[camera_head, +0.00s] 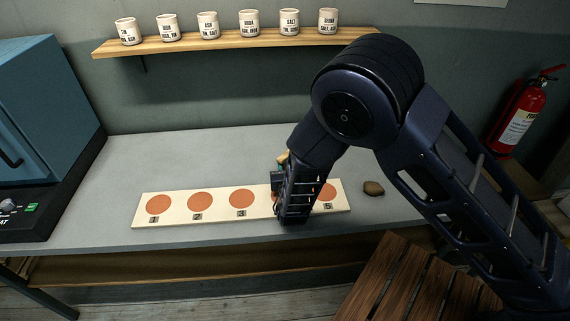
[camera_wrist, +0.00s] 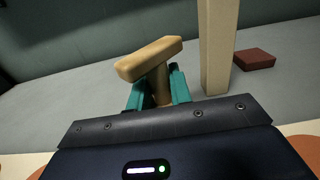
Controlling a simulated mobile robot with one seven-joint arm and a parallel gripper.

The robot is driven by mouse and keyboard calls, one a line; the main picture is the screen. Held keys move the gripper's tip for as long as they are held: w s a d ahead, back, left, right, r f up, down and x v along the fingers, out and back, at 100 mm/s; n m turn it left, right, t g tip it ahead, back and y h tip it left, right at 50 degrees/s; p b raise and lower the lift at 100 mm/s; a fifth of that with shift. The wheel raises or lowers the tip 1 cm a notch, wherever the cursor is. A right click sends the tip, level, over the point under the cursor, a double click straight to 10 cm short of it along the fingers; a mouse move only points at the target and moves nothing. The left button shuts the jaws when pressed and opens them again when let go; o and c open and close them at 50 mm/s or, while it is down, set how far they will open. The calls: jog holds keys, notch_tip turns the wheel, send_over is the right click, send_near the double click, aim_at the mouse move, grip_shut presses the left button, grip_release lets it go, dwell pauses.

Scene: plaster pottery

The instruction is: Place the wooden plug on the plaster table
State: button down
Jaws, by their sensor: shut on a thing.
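My gripper (camera_head: 281,178) is over the numbered board, in front of the wall. In the wrist view its teal fingers (camera_wrist: 158,90) are shut on the stem of a T-shaped, light wooden piece, which I take to be the wooden plug (camera_wrist: 150,58). Its crosspiece is above the fingers and tilted. In the head view only a small tan part of the plug (camera_head: 283,157) shows; my arm hides the rest. The grey table (camera_head: 200,150) has a wide bare top behind the board. I cannot tell whether the plug touches anything below.
A pale board (camera_head: 180,217) with orange discs lies along the table's front. A brown lump (camera_head: 373,188) lies right of it. The wrist view shows a tall beige post (camera_wrist: 217,50) close right of the plug and a reddish block (camera_wrist: 253,59). A blue cabinet (camera_head: 45,100) stands left.

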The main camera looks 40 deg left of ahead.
jog(key=shift+f, duration=0.15)
jog(key=c, duration=1.3)
grip_release()
jog(key=shift+r, duration=0.2)
jog(key=v, duration=1.2)
